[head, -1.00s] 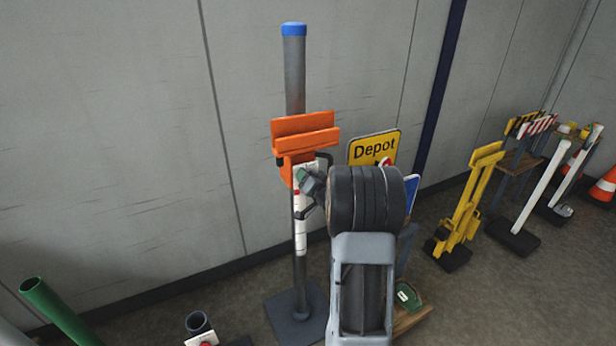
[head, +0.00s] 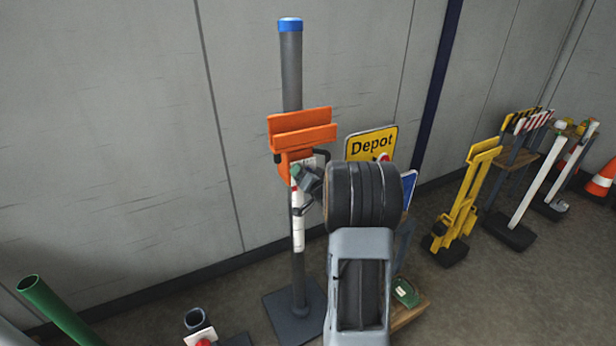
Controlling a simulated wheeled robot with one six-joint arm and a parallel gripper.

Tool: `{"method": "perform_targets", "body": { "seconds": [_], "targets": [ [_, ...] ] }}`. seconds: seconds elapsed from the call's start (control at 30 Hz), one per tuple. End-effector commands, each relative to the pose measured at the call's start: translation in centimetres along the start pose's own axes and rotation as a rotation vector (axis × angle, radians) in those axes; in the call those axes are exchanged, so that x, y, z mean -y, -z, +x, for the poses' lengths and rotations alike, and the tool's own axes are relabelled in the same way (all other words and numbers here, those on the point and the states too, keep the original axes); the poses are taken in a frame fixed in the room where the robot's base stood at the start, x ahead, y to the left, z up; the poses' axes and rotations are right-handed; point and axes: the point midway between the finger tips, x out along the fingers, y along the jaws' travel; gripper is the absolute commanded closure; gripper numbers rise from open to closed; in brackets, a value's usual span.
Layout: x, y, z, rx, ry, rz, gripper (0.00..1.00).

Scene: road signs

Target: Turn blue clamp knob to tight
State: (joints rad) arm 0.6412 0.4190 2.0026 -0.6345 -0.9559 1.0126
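A grey upright pole (head: 292,75) with a blue cap (head: 290,24) stands on a dark flat base (head: 295,312) close to the wall. An orange clamp bracket (head: 302,131) is fixed around its upper half. A white label strip (head: 298,225) with small marks runs down the pole below the bracket. My gripper (head: 303,187) is at the pole just under the orange bracket, partly covered by my own wrist. I cannot see a blue clamp knob; that part of the clamp is hidden by my gripper and arm. Whether the fingers are open or shut does not show.
A yellow Depot sign (head: 371,144) and a blue sign (head: 408,187) stand close behind my arm. A yellow stand (head: 467,205), striped barriers and an orange cone (head: 602,178) are at right. A green tube (head: 55,308) leans at lower left. The wall is close behind the pole.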

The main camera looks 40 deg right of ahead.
Motion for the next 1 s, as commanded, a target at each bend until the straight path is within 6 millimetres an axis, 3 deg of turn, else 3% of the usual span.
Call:
{"method": "perform_targets", "body": {
  "seconds": [0.17,0.7,1.0],
  "targets": [
    [-0.1,0.1,-1.6,-0.002,-0.001,0.0,0.24],
    [0.0,0.1,-11.6,-0.002,-0.001,-0.001,0.24],
    [0.0,0.0,-13.7,-0.001,0.0,0.0,0.24]
  ]
}}
